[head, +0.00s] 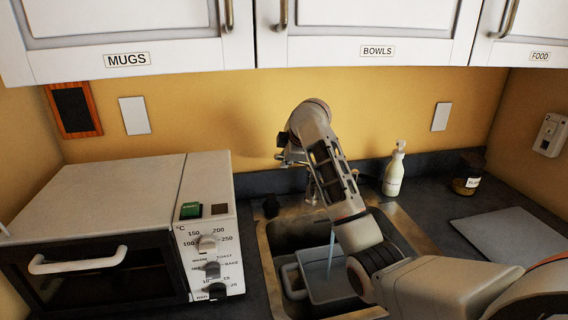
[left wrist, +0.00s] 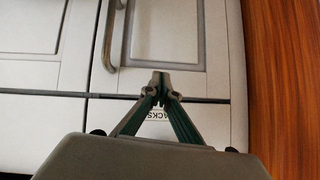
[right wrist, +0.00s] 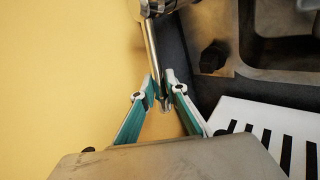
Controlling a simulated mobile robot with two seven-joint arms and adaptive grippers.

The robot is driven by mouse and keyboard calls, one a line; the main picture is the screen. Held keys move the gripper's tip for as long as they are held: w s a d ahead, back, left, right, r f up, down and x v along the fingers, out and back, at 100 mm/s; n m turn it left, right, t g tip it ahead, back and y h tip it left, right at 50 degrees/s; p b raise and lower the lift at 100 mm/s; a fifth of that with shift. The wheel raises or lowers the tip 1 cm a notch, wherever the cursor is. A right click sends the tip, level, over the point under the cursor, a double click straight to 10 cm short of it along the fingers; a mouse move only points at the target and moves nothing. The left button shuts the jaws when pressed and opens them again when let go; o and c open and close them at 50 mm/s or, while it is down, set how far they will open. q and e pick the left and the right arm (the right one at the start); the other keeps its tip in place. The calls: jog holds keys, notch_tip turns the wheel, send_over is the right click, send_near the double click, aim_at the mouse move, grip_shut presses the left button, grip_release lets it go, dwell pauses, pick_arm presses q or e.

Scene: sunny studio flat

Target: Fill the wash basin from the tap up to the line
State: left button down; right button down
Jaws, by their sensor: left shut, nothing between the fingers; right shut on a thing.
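The grey wash basin (head: 291,281) sits in the sink, partly hidden by my right arm. A thin stream of water (head: 331,254) falls into it from the tap (head: 311,187), whose spout is mostly hidden. The water level and the line cannot be made out. My right gripper (head: 287,156) is at the tap's top; in the right wrist view, the right gripper (right wrist: 161,88) is shut on the metal tap lever (right wrist: 151,48). My left gripper (left wrist: 162,86) is shut and empty in front of white cupboard doors, out of the head view.
A toaster oven (head: 110,185) stands left of the sink (head: 264,256). A soap bottle (head: 394,172), a small dark jar (head: 467,184) and a grey board (head: 512,237) are to the right. Wall cupboards (head: 375,22) hang above. Counter around the board is mostly free.

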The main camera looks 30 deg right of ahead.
jog(key=shift+d+r, duration=0.1)
jog(key=shift+r, duration=0.15)
jog(key=c, duration=2.1)
grip_release()
jog(key=shift+v, duration=3.75)
jog(key=shift+d, duration=0.1)
